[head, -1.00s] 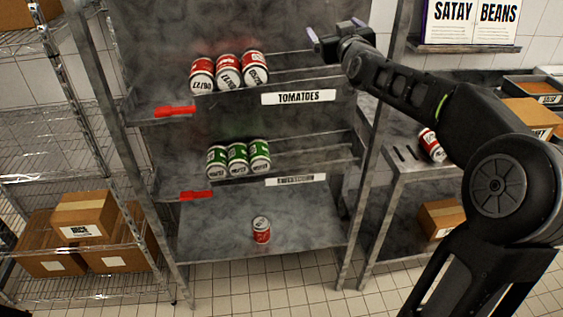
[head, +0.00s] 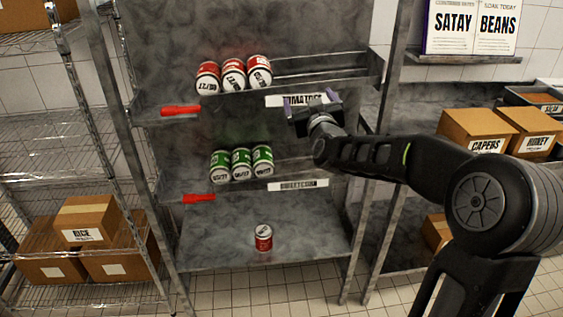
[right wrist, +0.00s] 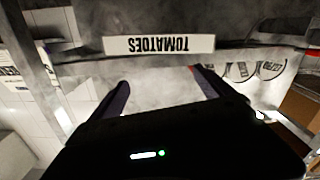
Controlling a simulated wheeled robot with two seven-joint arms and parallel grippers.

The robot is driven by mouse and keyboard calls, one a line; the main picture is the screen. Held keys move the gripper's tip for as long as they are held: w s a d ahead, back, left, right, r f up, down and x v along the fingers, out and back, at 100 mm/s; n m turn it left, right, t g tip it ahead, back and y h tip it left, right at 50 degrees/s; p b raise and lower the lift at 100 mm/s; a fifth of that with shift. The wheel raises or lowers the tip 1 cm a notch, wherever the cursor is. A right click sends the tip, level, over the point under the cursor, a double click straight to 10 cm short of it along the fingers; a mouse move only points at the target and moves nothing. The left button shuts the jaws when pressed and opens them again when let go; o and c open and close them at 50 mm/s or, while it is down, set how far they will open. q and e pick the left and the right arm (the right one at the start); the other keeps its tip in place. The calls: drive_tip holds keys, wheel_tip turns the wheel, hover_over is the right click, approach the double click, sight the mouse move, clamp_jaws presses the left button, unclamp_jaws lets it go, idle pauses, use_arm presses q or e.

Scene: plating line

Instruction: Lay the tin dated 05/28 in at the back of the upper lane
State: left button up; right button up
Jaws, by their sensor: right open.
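Three red tins (head: 234,74) lie side by side at the left part of the upper lane, above the TOMATOES label (head: 285,101). Their printed dates are too small to read surely. One more red tin (head: 264,238) stands on the bottom shelf, its date unreadable. My right gripper (head: 312,104) is open and empty in front of the TOMATOES label, right of the red tins. In the right wrist view its fingers (right wrist: 162,92) are spread with nothing between them, and the label shows upside down. My left gripper is out of view.
Three green tins (head: 241,164) lie in the lower lane. Red tabs (head: 181,111) mark the left ends of both lanes. The upper lane's right part is empty. Boxes (head: 474,130) stand on the right; a wire rack (head: 50,125) is on the left.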

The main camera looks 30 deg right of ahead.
drive_tip(key=a+f+b, duration=0.2)
drive_tip(key=a+f, duration=0.2)
drive_tip(key=f, duration=0.3)
drive_tip(key=a+f+n+y+b, duration=0.1)
drive_tip(key=a+f+b, duration=0.1)
drive_tip(key=a+f, duration=0.2)
wheel_tip(320, 180, down, 4)
drive_tip(key=shift+s+r, duration=0.25)
